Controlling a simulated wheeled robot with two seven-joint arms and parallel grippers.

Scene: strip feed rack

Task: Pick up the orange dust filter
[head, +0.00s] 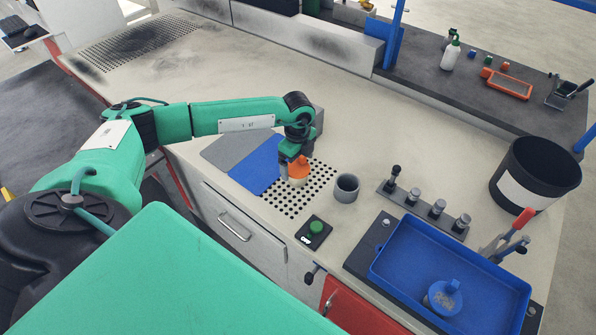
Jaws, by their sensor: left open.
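The orange dust filter (298,170) stands on the perforated patch of the worktop, at its upper left part near the blue mat. It has an orange upper part and a paler lower part. My left gripper (291,160) is directly over it, pointing down, with the jaws open at the filter's top. The gripper hides part of the filter, and I cannot tell whether the fingers touch it. My right gripper is not in the picture.
A grey cup (346,188) stands just right of the filter. A green button box (314,233) is in front. A blue mat (256,165) lies to the left. A blue tray (405,262), a row of knobs (438,208) and a black bin (535,170) are at the right.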

